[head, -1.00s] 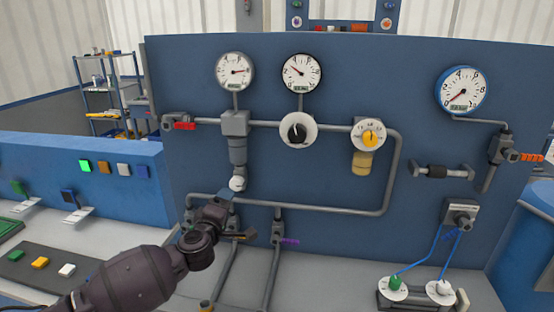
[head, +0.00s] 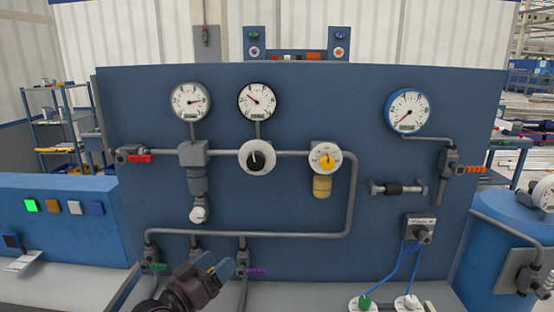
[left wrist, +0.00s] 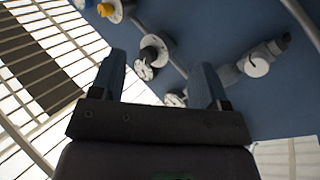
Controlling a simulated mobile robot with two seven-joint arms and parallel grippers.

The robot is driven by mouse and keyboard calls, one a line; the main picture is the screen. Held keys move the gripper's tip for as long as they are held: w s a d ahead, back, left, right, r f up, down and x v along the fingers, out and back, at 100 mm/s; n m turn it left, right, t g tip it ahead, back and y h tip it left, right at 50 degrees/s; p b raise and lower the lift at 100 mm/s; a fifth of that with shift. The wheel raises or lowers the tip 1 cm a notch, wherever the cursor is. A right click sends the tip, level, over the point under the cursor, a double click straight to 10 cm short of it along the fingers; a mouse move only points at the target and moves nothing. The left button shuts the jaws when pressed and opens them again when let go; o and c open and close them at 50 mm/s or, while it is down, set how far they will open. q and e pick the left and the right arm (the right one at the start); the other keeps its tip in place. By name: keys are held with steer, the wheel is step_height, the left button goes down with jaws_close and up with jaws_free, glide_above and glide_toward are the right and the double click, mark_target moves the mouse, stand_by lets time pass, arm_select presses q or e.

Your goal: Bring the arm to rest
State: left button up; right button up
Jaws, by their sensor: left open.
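My left gripper (head: 218,268) is open and empty in the lower middle of the head view. It is in front of the lower pipe run, near the valve with the purple handle (head: 256,271). In the left wrist view its two blue-tipped fingers (left wrist: 160,80) stand wide apart with nothing between them. Beyond them are the blue panel and its round fittings. My right gripper is not in view.
The blue panel (head: 290,205) carries pipes, gauges (head: 190,101), a black knob (head: 257,157), a yellow knob (head: 326,158) and a red-handled valve (head: 133,155). A blue tank (head: 470,250) stands at the right. A low blue wall with coloured squares (head: 60,235) is at the left.

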arm_select(q)
steer(key=s+a+f+n+g+y, duration=0.1)
steer(key=s+a+f+y, duration=0.3)
steer(key=s+f, duration=0.5)
steer(key=s+a+f+g+y+b, duration=0.1)
steer(key=s+a+f+y, duration=0.3)
steer(key=s+f, duration=0.5)
steer(key=s+a+f+n+g+y+b, duration=0.1)
steer(key=s+a+f+g+y, duration=0.1)
steer(key=s+a+f, duration=0.4)
steer(key=s+f+y, duration=0.1)
steer(key=s+f, duration=0.2)
steer(key=f, duration=0.1)
steer(key=shift+s+a+n+y, duration=0.15)
steer(key=shift+n+y, duration=0.15)
steer(key=shift+y, duration=0.1)
